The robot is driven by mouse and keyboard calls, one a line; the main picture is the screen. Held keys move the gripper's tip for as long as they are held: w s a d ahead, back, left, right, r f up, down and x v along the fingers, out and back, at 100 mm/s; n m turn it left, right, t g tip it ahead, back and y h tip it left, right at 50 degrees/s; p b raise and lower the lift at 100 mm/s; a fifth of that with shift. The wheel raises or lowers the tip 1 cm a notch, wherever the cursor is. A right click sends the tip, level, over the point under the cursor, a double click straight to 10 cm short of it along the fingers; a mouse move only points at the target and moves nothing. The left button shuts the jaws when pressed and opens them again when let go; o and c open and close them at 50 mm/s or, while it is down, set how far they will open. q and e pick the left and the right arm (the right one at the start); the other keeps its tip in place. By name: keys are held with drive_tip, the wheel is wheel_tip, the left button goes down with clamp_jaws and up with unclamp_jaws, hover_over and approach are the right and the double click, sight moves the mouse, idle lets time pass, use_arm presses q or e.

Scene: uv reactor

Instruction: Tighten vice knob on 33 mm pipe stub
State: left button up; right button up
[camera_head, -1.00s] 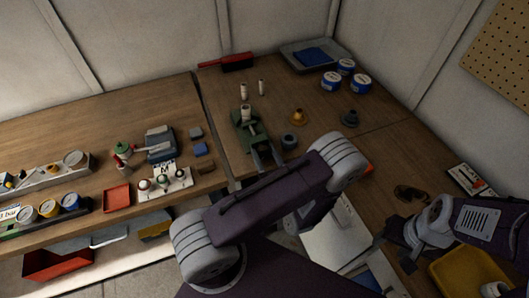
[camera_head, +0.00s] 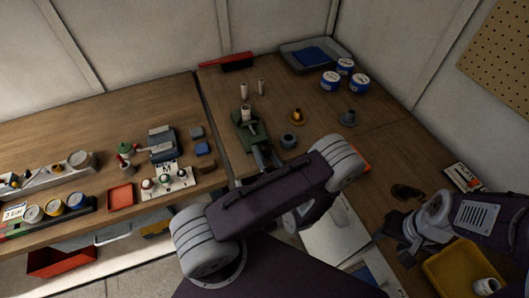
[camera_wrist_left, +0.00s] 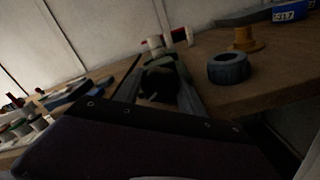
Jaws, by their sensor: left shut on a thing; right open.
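The green vice (camera_head: 240,137) stands on the right-hand bench, with the pale pipe stub (camera_head: 246,114) upright in its jaws. The vice also shows in the left wrist view (camera_wrist_left: 181,70), with the stub (camera_wrist_left: 156,46) behind the dark round knob (camera_wrist_left: 160,82). My left gripper (camera_head: 263,154) is at the near end of the vice. In the left wrist view its fingers (camera_wrist_left: 160,92) lie on both sides of the knob and are shut on it. My forearm hides part of the bench below. My right gripper (camera_head: 402,238) is open and empty at the lower right.
A grey ring (camera_head: 289,142) and an orange flanged part (camera_head: 297,117) stand close right of the vice. Two pale stubs (camera_head: 261,87) stand behind it. Blue-white tins (camera_head: 330,82) are further back. A yellow tray (camera_head: 435,270) lies below the right gripper. A bench gap (camera_head: 209,115) runs left.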

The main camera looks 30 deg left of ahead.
use_arm(q)
drive_tip(key=o, duration=1.1)
drive_tip(key=shift+o, duration=1.4)
drive_tip(key=shift+s, duration=0.1)
drive_tip(key=shift+f, duration=0.15)
